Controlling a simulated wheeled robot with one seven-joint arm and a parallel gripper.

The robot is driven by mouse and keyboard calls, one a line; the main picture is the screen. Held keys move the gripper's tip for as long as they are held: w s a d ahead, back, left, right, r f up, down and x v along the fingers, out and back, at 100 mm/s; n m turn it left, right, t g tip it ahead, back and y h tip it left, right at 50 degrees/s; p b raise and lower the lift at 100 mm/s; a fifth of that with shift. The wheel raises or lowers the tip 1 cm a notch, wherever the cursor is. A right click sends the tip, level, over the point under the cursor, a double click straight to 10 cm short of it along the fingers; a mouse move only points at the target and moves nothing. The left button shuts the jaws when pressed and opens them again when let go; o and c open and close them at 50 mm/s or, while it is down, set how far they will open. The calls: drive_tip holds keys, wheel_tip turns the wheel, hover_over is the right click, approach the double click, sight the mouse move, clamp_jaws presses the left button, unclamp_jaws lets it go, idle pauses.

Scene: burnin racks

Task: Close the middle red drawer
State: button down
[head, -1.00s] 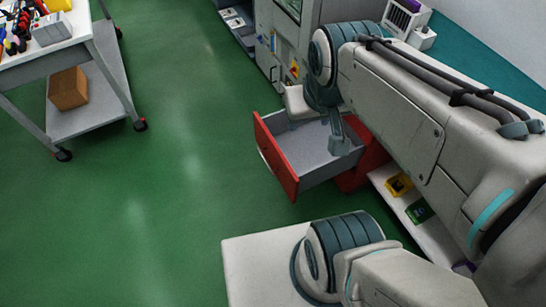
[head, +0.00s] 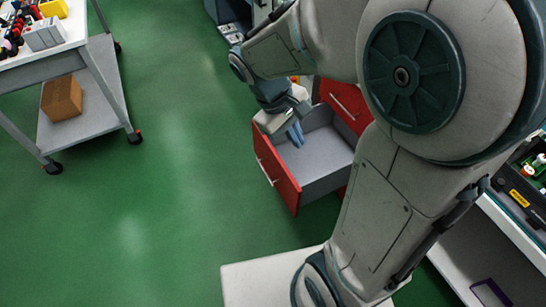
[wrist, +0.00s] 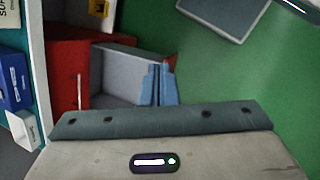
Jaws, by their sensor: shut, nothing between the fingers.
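A red drawer (head: 277,172) stands pulled open from its red cabinet, its grey tray (head: 325,152) empty where visible. Its front has a pale handle and faces left. Another red drawer front (head: 345,98) of the cabinet shows behind it, shut. My gripper (head: 296,134) is shut and empty, fingers pointing down over the open drawer, just inside its front panel. In the wrist view the blue fingers (wrist: 159,84) are together, with the grey tray (wrist: 114,72) behind them and the red cabinet (wrist: 66,75) at left. I cannot tell whether the fingers touch the drawer.
A cart (head: 90,85) with a cardboard box (head: 62,97) on its lower shelf stands at the upper left. A white shelf unit (head: 515,235) with small items is at the right. The green floor (head: 170,190) left of the drawer is clear.

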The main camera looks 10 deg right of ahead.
drive_tip(key=w+a+f+n+h+b, duration=0.2)
drive_tip(key=w+f+h+b, duration=0.15)
drive_tip(key=f, duration=0.35)
drive_tip(key=w+a+f+n+h+b, duration=0.1)
drive_tip(key=w+f+n+h+b, duration=0.2)
drive_tip(key=f, duration=0.5)
drive_tip(key=w+a+f+n+h+b, duration=0.1)
drive_tip(key=w+a+f+n+b, duration=0.1)
drive_tip(key=f+b, duration=0.4)
drive_tip(key=n+t+h+b, duration=0.6)
drive_tip(key=n+b, duration=0.1)
drive_tip(key=n, duration=0.1)
approach(286, 175)
drive_tip(key=shift+y, duration=0.25)
drive_tip(key=x, duration=0.2)
drive_tip(key=b+x, duration=0.1)
drive_tip(key=x, duration=0.3)
drive_tip(key=shift+s+r, duration=0.2)
drive_tip(key=shift+r, duration=0.05)
drive_tip(key=shift+w+d+b, duration=0.15)
drive_tip(key=shift+d+b, duration=0.15)
drive_tip(key=shift+d, duration=0.15)
